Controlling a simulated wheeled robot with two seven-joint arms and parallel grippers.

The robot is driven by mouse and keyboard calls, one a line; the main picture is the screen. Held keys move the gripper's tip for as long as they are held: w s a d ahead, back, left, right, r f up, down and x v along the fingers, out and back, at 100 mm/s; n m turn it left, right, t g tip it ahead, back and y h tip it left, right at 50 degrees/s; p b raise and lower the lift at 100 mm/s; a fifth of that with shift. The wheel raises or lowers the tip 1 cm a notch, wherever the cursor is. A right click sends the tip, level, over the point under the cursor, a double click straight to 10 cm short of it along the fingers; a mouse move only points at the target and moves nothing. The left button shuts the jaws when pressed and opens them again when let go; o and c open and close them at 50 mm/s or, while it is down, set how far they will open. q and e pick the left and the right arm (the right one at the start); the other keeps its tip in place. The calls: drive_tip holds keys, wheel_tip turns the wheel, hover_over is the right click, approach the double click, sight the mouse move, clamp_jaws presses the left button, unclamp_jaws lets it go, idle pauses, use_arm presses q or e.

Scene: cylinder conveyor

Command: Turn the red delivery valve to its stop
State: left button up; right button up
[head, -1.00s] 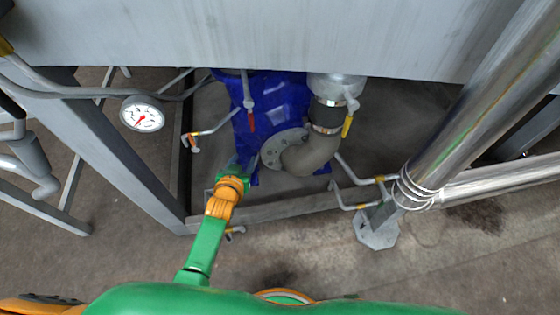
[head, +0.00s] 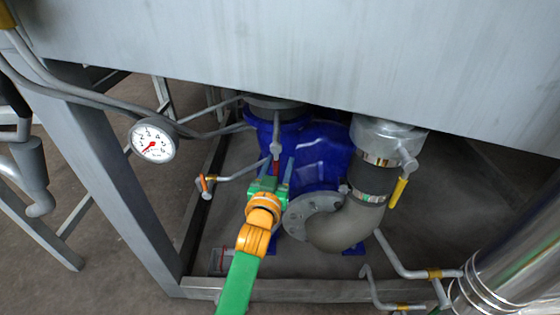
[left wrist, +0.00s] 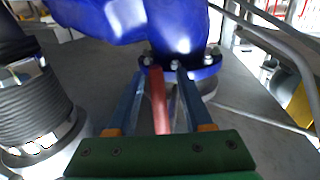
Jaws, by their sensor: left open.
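The red valve handle (head: 276,168) hangs below a grey valve stem (head: 276,148) in front of the blue pump body (head: 322,150). My left gripper (head: 277,170) is open, with its fingers up at the handle; its green palm hides the handle's lower end. In the left wrist view the red handle (left wrist: 159,100) lies between the two blue-grey fingers of my left gripper (left wrist: 160,85), with a gap on each side. The blue flange (left wrist: 180,72) with bolts is just beyond the fingertips. My right gripper is not in view.
A bent grey pipe (head: 338,225) with a flange is right of the gripper, below a valve with a yellow handle (head: 398,192). A thin pipe with an orange handle (head: 203,183) is at left. A round gauge (head: 152,142) and frame post (head: 110,170) stand farther left. A grey panel (head: 300,60) overhangs.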

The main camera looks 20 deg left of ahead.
use_arm(q)
drive_tip(key=shift+s+r, duration=0.1)
drive_tip(key=shift+c, duration=0.5)
clamp_jaws()
idle(0.8)
